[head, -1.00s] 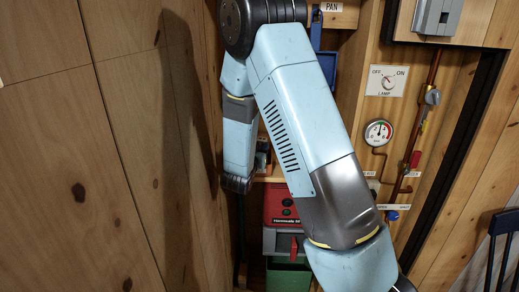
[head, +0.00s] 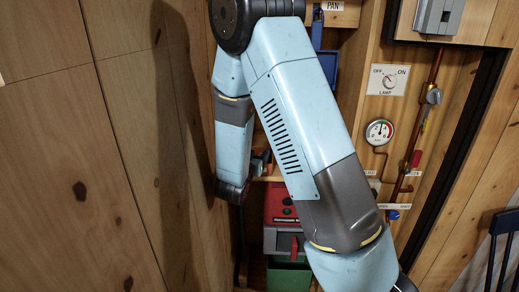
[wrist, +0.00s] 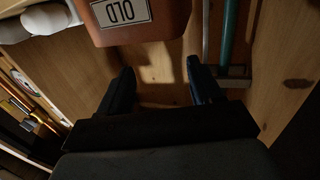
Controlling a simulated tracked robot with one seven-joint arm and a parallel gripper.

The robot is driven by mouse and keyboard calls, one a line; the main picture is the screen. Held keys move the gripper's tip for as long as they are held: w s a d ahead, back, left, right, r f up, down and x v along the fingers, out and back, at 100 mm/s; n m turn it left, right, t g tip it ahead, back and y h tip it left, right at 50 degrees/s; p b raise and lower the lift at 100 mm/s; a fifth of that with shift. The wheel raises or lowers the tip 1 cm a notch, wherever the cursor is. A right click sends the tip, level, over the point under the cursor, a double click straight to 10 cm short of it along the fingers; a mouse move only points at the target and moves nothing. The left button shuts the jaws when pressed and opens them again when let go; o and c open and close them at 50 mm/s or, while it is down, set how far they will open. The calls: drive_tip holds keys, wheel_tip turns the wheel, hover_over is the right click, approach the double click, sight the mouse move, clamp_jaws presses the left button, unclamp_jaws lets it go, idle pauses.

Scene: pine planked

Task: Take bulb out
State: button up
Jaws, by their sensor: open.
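My gripper (wrist: 160,80) is open in the wrist view, with its two dark fingers spread apart. No object shows between the fingers, only wooden board beyond them. An orange-brown container (wrist: 140,20) with a label reading OLD, upside down in this view, is just beyond the fingertips. No bulb can be made out for certain in either view. White rounded shapes (wrist: 42,18) sit at the upper left of the wrist view, too dim to identify. In the head view my arm covers much of the shelving, and the gripper cannot be clearly made out.
A lamp switch (head: 388,80) marked OFF and ON, a gauge (head: 379,131) and copper piping (head: 412,140) are on the right panel. A red machine (head: 280,207) stands above a green box (head: 288,275). A teal bar (wrist: 229,32) is right of the container. A plank wall fills the left.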

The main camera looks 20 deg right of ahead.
drive_tip(key=v, duration=0.8)
drive_tip(key=shift+s+a, duration=0.15)
drive_tip(key=shift+s, duration=0.15)
drive_tip(key=s+a+r+n+g+y, duration=0.1)
drive_tip(key=s+r+n+g+y, duration=0.25)
drive_tip(key=r+y, duration=0.85)
drive_tip(key=s+d+r+n+g, duration=0.1)
drive_tip(key=s+d+r+g, duration=0.1)
drive_tip(key=s, duration=0.5)
drive_tip(key=s+d+r+n+g+h, duration=0.1)
drive_tip(key=s+d, duration=0.3)
drive_tip(key=s, duration=0.4)
drive_tip(key=s+d+r+n+g+h, duration=0.1)
drive_tip(key=s+d+r+g, duration=0.2)
drive_tip(key=s, duration=0.4)
drive_tip(key=shift+s+d, duration=0.2)
drive_tip(key=shift+d, duration=0.05)
idle(0.6)
